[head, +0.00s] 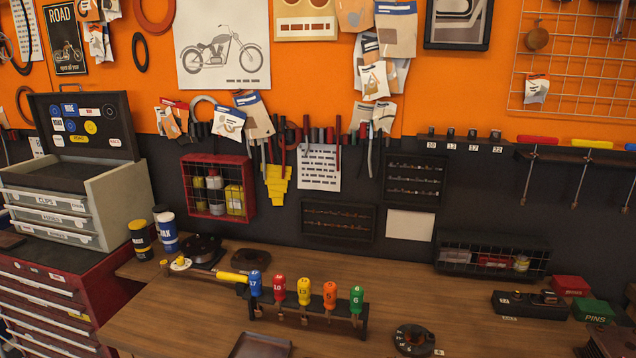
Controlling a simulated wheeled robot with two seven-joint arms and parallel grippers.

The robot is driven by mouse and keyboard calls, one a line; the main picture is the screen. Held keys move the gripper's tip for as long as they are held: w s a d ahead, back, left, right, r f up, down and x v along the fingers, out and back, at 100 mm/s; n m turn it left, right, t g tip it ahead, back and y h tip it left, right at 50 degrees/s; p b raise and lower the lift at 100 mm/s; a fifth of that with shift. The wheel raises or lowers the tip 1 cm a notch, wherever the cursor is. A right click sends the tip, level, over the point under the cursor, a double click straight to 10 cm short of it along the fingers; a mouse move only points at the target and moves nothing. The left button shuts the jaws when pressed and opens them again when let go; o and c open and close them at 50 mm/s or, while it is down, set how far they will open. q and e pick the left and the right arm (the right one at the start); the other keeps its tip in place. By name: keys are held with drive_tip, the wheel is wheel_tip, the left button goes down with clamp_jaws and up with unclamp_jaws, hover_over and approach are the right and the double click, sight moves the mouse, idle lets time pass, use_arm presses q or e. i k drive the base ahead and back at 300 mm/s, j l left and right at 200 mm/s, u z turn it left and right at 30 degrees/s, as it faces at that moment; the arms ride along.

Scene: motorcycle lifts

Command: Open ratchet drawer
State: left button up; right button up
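A red tool chest (62,285) stands at the lower left, with several stacked drawers. Its drawer fronts (45,302) carry pale label strips too small to read, and all that show look shut. I cannot tell which one is the ratchet drawer. The chest's lower part is cut off by the frame. A grey cabinet (115,200) stands on top, with its dark lid (85,125) raised. Its small drawers (45,203) have labels, one seeming to read CLIPS, and look shut. Neither of my grippers shows in the head view.
A wooden bench (190,310) runs right of the chest. It holds a rack of coloured-handled drivers (305,312), a yellow-handled tool (210,275), two cans (152,235) and a dark round part (413,340). A red wire basket (218,187) hangs on the wall behind.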

sight(74, 310)
drive_tip(key=u, duration=1.6)
drive_tip(key=i+j+z, duration=0.15)
drive_tip(key=i, duration=0.35)
drive_tip(key=i+j+z, duration=0.1)
drive_tip(key=i, duration=0.35)
drive_tip(key=i+j+z, duration=0.15)
drive_tip(key=i+j, duration=0.2)
drive_tip(key=i, duration=0.1)
